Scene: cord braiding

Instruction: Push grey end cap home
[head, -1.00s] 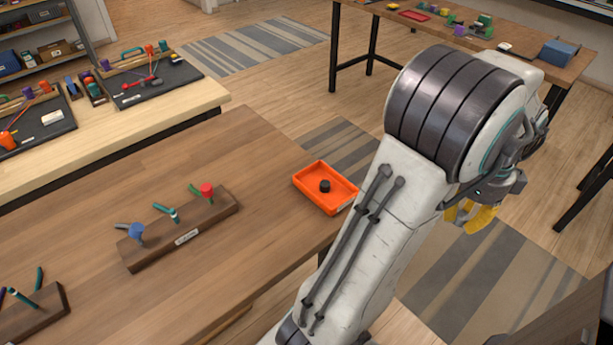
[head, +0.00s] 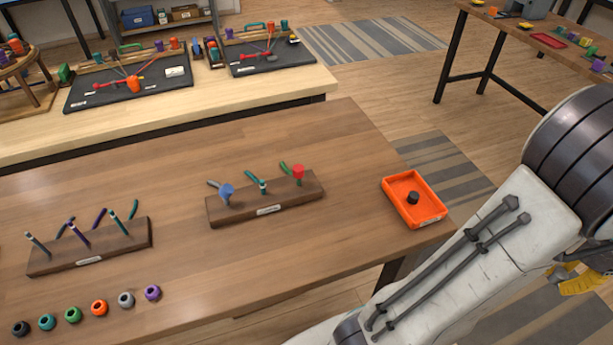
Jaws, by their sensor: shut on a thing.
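A grey ring-shaped cap (head: 126,300) lies on the brown table, in a row of coloured caps near the front edge. I cannot tell whether it is the task's grey end cap. A wooden block (head: 236,212) holds three cord ends, with a blue cap on the left one, a red cap on the right one and no large cap on the middle one. Another block (head: 110,250) to its left holds three uncapped cord ends. My gripper (head: 586,281) shows only as yellow fingers at the right edge, off the table.
An orange tray (head: 432,218) with a dark cap (head: 413,198) inside stands at the table's right end. A pale bench (head: 290,88) with black boards runs behind.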

